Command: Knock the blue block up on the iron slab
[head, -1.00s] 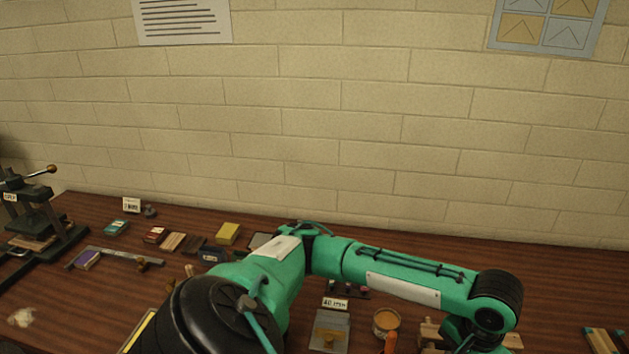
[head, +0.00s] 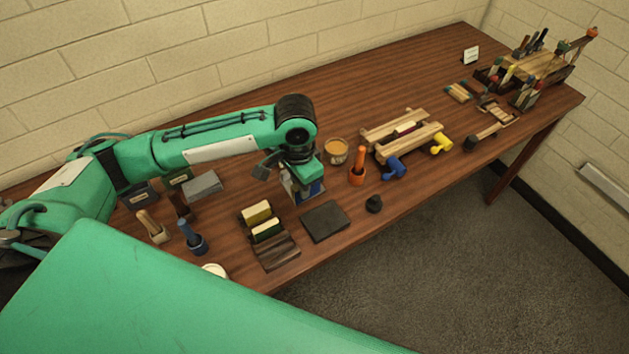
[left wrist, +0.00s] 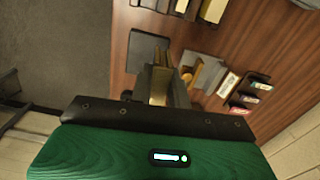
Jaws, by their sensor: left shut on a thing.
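The iron slab (head: 325,222) is a dark flat square lying on the table near the front edge. It also shows in the left wrist view (left wrist: 147,47), beyond the fingers. My left gripper (head: 302,187) is shut on the blue block (head: 314,190), just behind and left of the slab in the head view. Only a small blue part shows below the fingers there. In the left wrist view, a pale brown edge (left wrist: 160,85) of the held block shows between the fingers. The block's height above the table is hard to tell. My right gripper is not in view.
A wooden rack (head: 278,252) with yellow and green blocks stands left of the slab. A dark knob-like weight (head: 374,204) and an orange-handled tool (head: 357,170) are to its right. A round tub (head: 336,151) and a wooden press (head: 405,132) stand behind.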

